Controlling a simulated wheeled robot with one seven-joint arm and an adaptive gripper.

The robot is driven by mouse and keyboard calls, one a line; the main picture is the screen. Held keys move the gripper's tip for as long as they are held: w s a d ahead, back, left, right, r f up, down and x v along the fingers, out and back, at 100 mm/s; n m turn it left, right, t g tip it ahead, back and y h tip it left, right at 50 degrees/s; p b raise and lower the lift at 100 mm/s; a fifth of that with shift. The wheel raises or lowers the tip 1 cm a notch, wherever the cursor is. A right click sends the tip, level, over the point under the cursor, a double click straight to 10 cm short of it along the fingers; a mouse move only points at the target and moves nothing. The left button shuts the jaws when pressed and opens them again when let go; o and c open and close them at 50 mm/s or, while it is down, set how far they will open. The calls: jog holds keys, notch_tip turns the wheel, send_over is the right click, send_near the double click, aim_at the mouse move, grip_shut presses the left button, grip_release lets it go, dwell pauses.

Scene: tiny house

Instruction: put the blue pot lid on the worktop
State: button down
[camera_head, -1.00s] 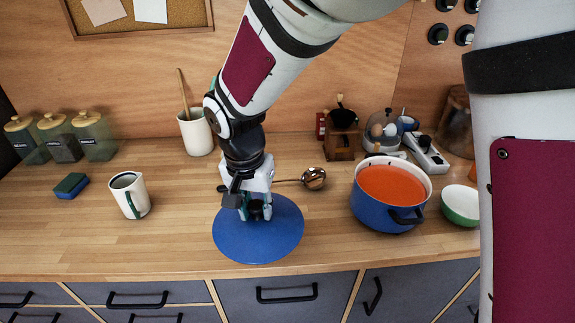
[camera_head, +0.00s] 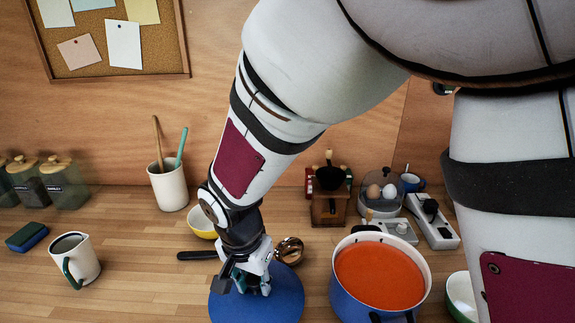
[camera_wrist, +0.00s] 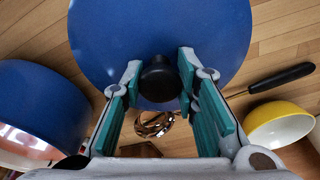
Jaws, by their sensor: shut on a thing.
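The blue pot lid (camera_head: 262,304) is a round flat disc with a black knob (camera_wrist: 160,80). My gripper (camera_head: 249,284) is shut on that knob; in the wrist view its green-padded fingers (camera_wrist: 158,95) stand either side of it. The lid is over the front part of the wooden worktop (camera_head: 150,285). I cannot tell whether it touches the surface or hangs just above it. The blue pot (camera_head: 345,300) of orange soup stands uncovered to the right of the lid. Its blue side also shows at the left of the wrist view (camera_wrist: 40,100).
A white jug (camera_head: 84,262), a sponge (camera_head: 26,237) and a utensil crock (camera_head: 168,188) are left. A grinder (camera_head: 330,200) and power strip (camera_head: 433,220) are behind the pot. Worktop between jug and lid is clear.

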aim_at(255, 292)
jog(key=shift+f, duration=1.9)
jog(key=c, duration=1.2)
grip_release()
jog(key=shift+f, duration=0.15)
jog(key=shift+c, duration=0.2)
notch_tip(255, 292, up, 12)
jog(key=s, duration=0.2)
jog(key=d+r+n+y, duration=0.1)
jog(key=d+r, duration=0.8)
jog(key=d, duration=0.5)
jog(key=s+d+r+n+t, duration=0.3)
jog(key=s+d, duration=0.7)
jog(key=d, duration=0.4)
jog(key=shift+s+r, duration=0.2)
jog(key=shift+s, duration=0.15)
